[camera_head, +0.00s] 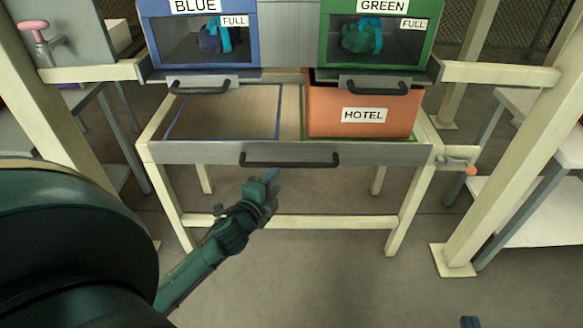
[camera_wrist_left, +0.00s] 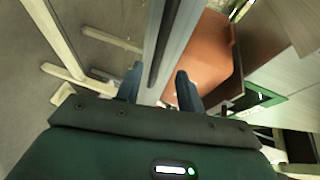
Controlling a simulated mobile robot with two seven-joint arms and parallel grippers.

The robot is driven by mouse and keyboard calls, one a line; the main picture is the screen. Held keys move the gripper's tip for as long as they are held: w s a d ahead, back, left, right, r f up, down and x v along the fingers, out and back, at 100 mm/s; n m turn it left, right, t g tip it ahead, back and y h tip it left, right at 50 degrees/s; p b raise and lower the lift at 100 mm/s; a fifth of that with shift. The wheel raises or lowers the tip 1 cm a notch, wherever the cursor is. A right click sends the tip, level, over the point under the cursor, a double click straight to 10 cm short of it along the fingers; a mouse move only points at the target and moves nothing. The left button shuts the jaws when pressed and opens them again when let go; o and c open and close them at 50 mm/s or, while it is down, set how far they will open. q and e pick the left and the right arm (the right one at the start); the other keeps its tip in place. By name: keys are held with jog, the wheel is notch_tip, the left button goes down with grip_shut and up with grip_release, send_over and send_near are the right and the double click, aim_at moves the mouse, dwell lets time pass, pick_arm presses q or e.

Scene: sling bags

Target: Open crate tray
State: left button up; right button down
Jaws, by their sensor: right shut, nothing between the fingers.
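The crate tray (camera_head: 195,152) juts out toward me below the two cabinets, its wooden floor in view. Its dark bar handle (camera_head: 290,163) runs along the grey front. An orange crate labelled HOTEL (camera_head: 375,130) sits in its right half; the blue-outlined left half (camera_head: 225,112) is empty. My left gripper (camera_head: 268,178) is just in front of and below the handle. In the left wrist view its fingers (camera_wrist_left: 160,84) are apart, with the handle (camera_wrist_left: 163,45) running between their lines; contact cannot be told. A tip of my right gripper (camera_head: 470,322) shows at the bottom edge.
Above are a blue bin (camera_head: 200,62) and a green bin (camera_head: 375,67), both marked FULL, with their own handles. Cream posts (camera_head: 500,140) and side tables flank the frame. A latch with an orange knob (camera_head: 470,170) is at the tray's right. The floor in front is clear.

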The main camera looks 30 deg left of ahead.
aim_at(287, 167)
pick_arm(q)
jog(key=b+x, duration=0.2)
jog(key=x, duration=0.7)
jog(key=shift+w+f, duration=0.15)
jog(key=shift+w, duration=0.4)
pick_arm(e)
jog(key=shift+s+a+n+t+y, duration=0.15)
jog(key=shift+a+n+t+y, duration=0.45)
jog(key=shift+t+y, duration=0.25)
pick_arm(q)
grip_shut()
